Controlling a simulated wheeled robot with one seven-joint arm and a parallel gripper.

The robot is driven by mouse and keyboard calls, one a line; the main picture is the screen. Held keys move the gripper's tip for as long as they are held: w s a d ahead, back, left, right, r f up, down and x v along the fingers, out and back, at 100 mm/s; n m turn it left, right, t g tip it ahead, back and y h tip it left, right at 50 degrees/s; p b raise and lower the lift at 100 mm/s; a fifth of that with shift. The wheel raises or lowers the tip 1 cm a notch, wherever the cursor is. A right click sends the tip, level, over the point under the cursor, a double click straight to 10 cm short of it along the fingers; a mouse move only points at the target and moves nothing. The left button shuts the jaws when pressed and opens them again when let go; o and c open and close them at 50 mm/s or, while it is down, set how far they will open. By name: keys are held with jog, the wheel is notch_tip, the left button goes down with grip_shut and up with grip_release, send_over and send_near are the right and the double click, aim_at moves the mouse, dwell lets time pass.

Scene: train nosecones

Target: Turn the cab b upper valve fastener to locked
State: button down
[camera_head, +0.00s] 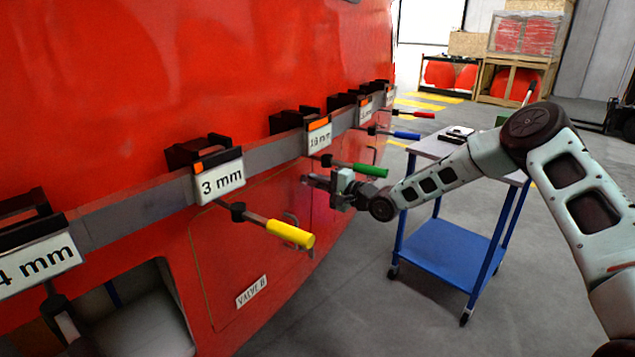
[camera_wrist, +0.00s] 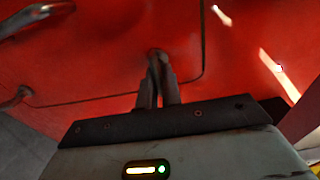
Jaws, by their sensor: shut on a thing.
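The red hatch panel (camera_head: 235,250) marked "VALVE B" is set in the red nosecone wall, with a thin seam around it. My gripper (camera_head: 312,181) reaches the wall near the panel's upper far corner. In the wrist view my gripper's fingers (camera_wrist: 156,65) are close together, with their tips at the panel face just inside the rounded seam corner. They are shut on the fastener (camera_wrist: 154,51), a small dark round piece mostly hidden by the fingertips. Its turn angle cannot be read. In the head view the gripper hides it.
A grey bar carries clamps with size labels and coloured handles; the yellow handle (camera_head: 290,234) and green handle (camera_head: 371,170) stick out near my arm. A metal pull handle (camera_wrist: 22,94) is on the panel. A blue trolley (camera_head: 440,252) stands under my arm. Floor between is clear.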

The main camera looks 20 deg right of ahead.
jog(key=shift+d, duration=0.1)
jog(key=c, duration=1.6)
grip_release()
jog(key=shift+s, duration=0.1)
jog(key=b+v, duration=0.2)
jog(key=v, duration=1.5)
jog(key=shift+s+d, duration=0.1)
jog(key=shift+f, duration=0.1)
